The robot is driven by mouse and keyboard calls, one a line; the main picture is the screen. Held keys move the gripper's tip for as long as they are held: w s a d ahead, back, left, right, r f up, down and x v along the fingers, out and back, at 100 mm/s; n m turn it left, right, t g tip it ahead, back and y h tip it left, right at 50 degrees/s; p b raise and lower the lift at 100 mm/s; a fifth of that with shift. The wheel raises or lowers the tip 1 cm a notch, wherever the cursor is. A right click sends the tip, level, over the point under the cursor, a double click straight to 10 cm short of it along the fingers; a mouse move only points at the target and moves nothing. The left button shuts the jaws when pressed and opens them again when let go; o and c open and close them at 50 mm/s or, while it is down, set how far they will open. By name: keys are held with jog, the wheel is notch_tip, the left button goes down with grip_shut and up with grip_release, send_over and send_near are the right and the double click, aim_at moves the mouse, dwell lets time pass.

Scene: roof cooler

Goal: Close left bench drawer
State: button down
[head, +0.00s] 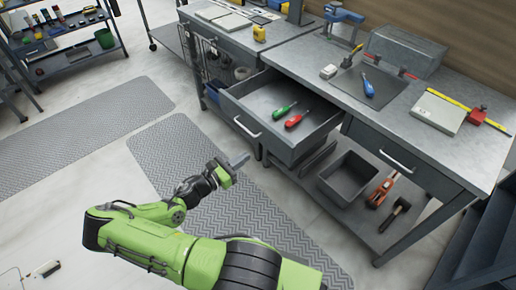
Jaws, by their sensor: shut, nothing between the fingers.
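The left bench drawer (276,119) is pulled well out from the grey workbench (398,117). Its silver bar handle (246,128) is on the front panel, facing left. A green-handled screwdriver (284,110) and a red-handled tool (296,120) lie inside it. My gripper (240,161) is shut and empty, in the air in front of the drawer, just left of and below its front panel in the picture. It appears apart from the drawer. The right bench drawer (402,158) is shut.
A lower shelf under the bench holds an open grey bin (348,177), an orange tool (382,191) and a hammer (395,212). The benchtop carries a blue-handled tool (368,87) and a metal box (405,50). Grey floor mats (75,125) leave open floor at left.

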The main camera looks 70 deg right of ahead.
aim_at(269, 141)
jog(key=b+x, duration=0.1)
jog(key=x, duration=0.8)
jog(key=shift+b, duration=0.35)
jog(key=shift+d, duration=0.1)
